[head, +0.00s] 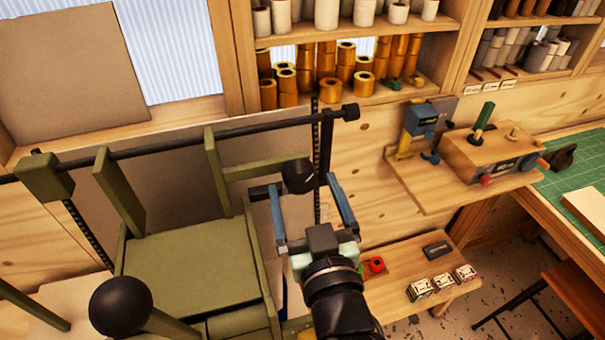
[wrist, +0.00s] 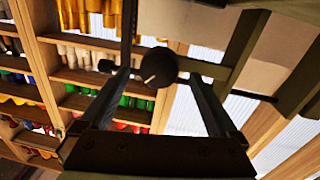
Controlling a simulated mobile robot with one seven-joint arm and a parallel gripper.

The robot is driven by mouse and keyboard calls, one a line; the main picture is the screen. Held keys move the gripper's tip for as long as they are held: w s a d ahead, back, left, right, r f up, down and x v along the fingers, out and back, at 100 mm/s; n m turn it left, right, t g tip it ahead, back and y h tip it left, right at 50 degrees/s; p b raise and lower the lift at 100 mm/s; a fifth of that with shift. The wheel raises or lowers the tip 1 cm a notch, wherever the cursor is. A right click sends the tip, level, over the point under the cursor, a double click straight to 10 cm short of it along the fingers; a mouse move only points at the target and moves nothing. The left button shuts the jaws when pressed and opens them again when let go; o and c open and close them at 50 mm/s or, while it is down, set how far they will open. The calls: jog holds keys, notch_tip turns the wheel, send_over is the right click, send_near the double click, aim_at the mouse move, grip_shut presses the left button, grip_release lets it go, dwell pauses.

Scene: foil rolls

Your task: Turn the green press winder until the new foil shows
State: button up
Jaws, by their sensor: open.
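The green press (head: 190,268) stands at the left of the head view. Its winder (head: 298,175) shows as a black round knob with a pale mark, on a dark shaft at the press's right side. The knob also shows in the wrist view (wrist: 158,68). My gripper (head: 301,182) is open, with one finger on each side of the knob. In the wrist view my gripper (wrist: 150,75) shows gaps between the knob and both fingers. I cannot make out the foil on the press.
A large black ball (head: 120,305) is at the press's front. A dark bar (head: 230,130) runs across behind it. Shelves of foil rolls (head: 335,70) stand behind. A wooden ledge with a small device (head: 490,155) and a low shelf (head: 400,300) are to the right.

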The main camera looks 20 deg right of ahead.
jog(key=shift+w, duration=0.95)
jog(key=shift+d, duration=0.1)
jog(key=c, duration=1.4)
jog(key=shift+p, duration=0.3)
